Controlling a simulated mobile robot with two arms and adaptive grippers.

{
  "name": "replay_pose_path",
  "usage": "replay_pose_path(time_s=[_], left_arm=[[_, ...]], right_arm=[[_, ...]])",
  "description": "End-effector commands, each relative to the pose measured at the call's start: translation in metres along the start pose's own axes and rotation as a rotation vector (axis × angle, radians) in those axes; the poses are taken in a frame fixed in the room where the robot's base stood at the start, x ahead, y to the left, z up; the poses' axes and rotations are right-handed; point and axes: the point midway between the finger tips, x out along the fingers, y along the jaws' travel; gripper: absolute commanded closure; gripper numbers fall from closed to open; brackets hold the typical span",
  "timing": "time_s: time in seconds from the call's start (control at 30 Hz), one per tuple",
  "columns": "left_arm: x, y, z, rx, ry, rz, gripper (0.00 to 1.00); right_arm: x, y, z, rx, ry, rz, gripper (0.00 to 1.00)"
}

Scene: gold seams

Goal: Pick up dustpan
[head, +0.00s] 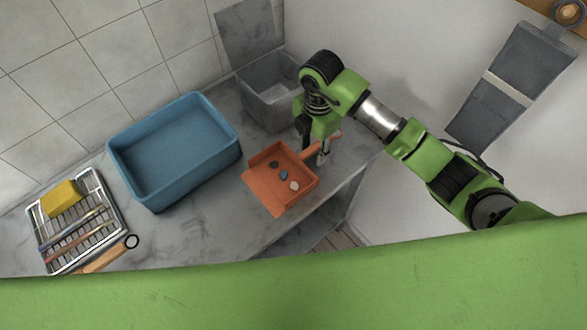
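My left gripper is not in view.
An empty blue tub (178,183) stands left of the dustpan. A grey bin (262,111) stands close behind my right gripper. At left, a wire rack (112,212) holds a yellow sponge (61,197) and brushes. The counter (224,215) ends just right of the dustpan.

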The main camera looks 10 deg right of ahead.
Motion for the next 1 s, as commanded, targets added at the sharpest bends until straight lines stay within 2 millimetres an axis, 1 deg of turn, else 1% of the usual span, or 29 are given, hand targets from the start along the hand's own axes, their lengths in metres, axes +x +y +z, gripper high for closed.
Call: replay_pose_path(time_s=[0.17, 0.2, 0.27, 0.3, 0.33, 0.77, 0.87, 1.0], left_arm=[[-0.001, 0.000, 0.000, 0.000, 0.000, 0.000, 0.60], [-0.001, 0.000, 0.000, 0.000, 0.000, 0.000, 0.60], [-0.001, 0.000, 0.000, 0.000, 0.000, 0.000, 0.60], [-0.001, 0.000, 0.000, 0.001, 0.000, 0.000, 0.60], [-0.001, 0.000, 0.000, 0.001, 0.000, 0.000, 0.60], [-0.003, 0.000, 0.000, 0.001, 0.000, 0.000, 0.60], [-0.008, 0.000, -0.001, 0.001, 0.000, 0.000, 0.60], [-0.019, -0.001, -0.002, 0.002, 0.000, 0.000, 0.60]], right_arm=[[-0.001, 0.000, 0.000, 0.000, 0.000, 0.001, 0.65], [-0.001, 0.000, 0.000, 0.000, 0.000, 0.001, 0.68], [-0.001, 0.000, 0.000, 0.000, 0.000, 0.001, 0.83], [-0.001, 0.000, 0.000, 0.000, 0.000, 0.001, 0.94], [-0.001, 0.000, 0.000, 0.000, 0.000, 0.001, 1.00], [-0.004, 0.001, 0.000, 0.000, 0.000, 0.002, 1.00], [-0.010, 0.001, 0.000, 0.000, 0.000, 0.002, 1.00], [-0.023, 0.001, 0.000, 0.000, 0.000, 0.003, 1.00]])
